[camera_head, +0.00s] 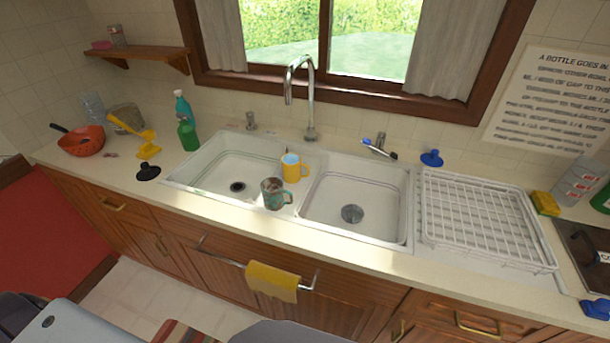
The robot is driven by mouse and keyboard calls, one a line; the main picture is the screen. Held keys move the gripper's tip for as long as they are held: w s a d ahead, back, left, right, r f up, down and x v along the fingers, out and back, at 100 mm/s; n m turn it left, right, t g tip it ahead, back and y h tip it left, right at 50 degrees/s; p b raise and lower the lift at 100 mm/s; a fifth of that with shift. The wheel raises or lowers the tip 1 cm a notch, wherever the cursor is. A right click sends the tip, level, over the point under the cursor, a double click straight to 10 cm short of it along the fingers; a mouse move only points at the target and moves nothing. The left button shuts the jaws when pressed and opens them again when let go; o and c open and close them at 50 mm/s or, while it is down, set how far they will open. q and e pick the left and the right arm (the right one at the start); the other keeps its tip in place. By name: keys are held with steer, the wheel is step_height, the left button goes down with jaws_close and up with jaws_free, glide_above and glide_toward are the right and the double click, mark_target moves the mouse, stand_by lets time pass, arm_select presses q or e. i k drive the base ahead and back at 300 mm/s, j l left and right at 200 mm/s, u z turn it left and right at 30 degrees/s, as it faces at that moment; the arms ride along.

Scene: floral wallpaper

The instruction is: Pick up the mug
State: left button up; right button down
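Two mugs stand on the divider between the two sink basins. One is an orange-yellow mug (291,170) with its handle to the right, at the back. The other is a teal and brownish-grey mug (272,194) in front of it, with its handle also to the right. I cannot tell which of the two is the task's mug. Neither of my grippers is in view; only grey parts that seem to be mine show at the bottom edge.
The white double sink (357,202) has a tall faucet (310,105) behind the mugs. A white dish rack (482,212) stands to the right. Green bottles (187,136), a yellow tool (148,148) and an orange colander (82,142) are left. A yellow cloth (272,282) hangs in front.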

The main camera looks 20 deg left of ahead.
mark_target(296, 170)
steer(key=k+z, duration=0.15)
steer(key=k, duration=0.85)
